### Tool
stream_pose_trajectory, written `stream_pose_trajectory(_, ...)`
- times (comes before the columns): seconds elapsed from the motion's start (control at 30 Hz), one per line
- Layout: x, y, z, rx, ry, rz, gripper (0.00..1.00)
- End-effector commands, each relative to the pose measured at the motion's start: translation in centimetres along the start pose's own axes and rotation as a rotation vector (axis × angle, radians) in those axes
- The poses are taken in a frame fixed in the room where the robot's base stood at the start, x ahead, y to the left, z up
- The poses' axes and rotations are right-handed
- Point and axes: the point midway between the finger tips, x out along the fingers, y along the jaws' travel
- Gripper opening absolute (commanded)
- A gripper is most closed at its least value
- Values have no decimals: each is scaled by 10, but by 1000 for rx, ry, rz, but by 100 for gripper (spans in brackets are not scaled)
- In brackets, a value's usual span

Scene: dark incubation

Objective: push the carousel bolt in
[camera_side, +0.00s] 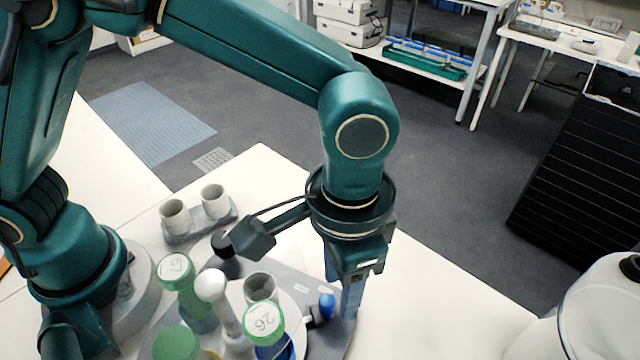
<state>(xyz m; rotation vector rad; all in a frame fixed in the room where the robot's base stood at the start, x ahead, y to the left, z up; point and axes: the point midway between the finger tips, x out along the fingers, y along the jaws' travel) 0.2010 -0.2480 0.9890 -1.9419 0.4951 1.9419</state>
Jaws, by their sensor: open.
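The carousel (297,290) is a pale round plate on a grey base, at the bottom centre of the side view. A small blue knob (327,305) with a dark mount sits near its right edge; it appears to be the bolt, but how far in it is cannot be made out. My gripper (350,305) points down just right of the blue knob, with its fingers seen nearly edge-on. It is open with nothing visible between its fingers. Whether it touches the knob is unclear.
Green-capped tubes (265,320) and a white-topped piece (212,288) stand on or by the carousel, left of my gripper. A grey holder with two pale cups (213,200) is behind at left. A white rounded vessel (600,305) stands at lower right. The table (430,320) between is clear.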

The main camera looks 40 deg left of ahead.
Motion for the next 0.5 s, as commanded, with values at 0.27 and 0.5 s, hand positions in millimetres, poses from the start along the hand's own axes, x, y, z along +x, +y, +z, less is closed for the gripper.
stream_pose_trajectory(0.27,-22,0,-1,0,3,1,48)
stream_pose_trajectory(0.5,-28,0,0,0,0,0,48)
